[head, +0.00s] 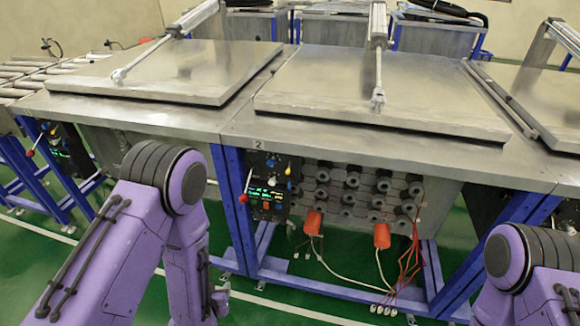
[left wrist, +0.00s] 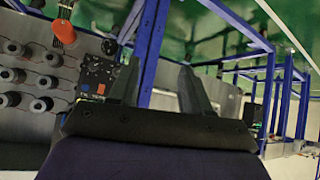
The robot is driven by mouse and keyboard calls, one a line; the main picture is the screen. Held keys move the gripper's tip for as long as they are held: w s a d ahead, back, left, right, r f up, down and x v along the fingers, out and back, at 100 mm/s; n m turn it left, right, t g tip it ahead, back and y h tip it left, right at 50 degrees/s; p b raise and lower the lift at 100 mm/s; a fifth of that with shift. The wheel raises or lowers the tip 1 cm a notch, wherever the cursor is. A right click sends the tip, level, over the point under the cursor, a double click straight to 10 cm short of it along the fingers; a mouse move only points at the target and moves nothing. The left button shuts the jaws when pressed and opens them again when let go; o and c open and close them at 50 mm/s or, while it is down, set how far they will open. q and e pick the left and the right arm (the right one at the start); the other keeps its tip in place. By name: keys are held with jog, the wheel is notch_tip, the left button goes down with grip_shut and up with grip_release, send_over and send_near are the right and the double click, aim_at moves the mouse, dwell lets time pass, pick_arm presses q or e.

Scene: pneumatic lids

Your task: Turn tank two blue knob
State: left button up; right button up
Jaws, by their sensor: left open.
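Tank two's dark control panel (head: 268,185), under the label "2", hangs on the front of the middle steel tank. A small blue knob (head: 289,186) shows at the panel's right side, below an orange one. In the head view my left forearm hangs down in front of the tanks. My right gripper is out of view.
A red ball lever (head: 243,198) sticks out at the panel's left. Right of the panel are several grey round fittings (head: 350,195), two orange plugs (head: 313,222) and hanging cables. The flat lid (head: 375,88) lies above.

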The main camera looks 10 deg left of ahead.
pick_arm(q)
jog(key=w+d+r+m+t, duration=0.2)
jog(key=w+d+r+t, duration=0.15)
jog(key=w+r, duration=0.5)
jog(key=m+t+h, duration=0.3)
jog(key=t, duration=0.3)
send_near(271, 164)
jog(key=shift+g, duration=0.25)
jog(key=w, duration=0.6)
jog(key=w+p, duration=0.1)
jog(key=w, duration=0.2)
jog(key=shift+r, duration=0.25)
jog(key=shift+w, duration=0.2)
grip_shut()
jog(key=shift+d, duration=0.15)
jog(key=shift+f, duration=0.1)
